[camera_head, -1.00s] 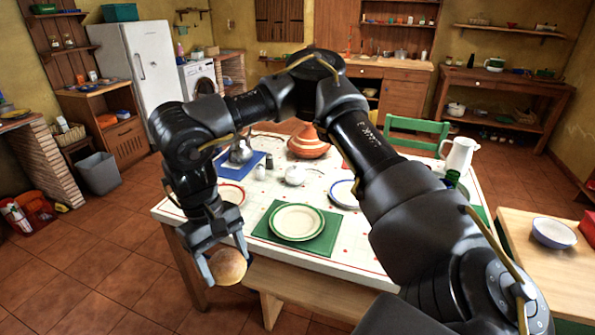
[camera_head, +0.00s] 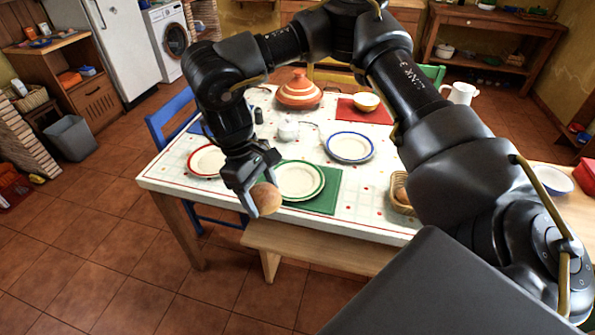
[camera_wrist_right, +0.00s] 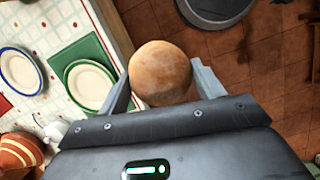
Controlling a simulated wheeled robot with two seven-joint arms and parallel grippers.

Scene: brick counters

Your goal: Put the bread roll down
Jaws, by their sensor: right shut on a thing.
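The bread roll (camera_head: 266,199) is round and golden brown. My right gripper (camera_head: 254,199) is shut on it and holds it in the air by the table's near edge, in front of the green-rimmed plate (camera_head: 299,180). In the right wrist view the roll (camera_wrist_right: 160,73) sits between the two fingers of the gripper (camera_wrist_right: 160,84). That view shows the green-rimmed plate (camera_wrist_right: 88,86) to the left of the roll. My left gripper is not in view.
A wooden bench (camera_head: 320,247) stands along the near side.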

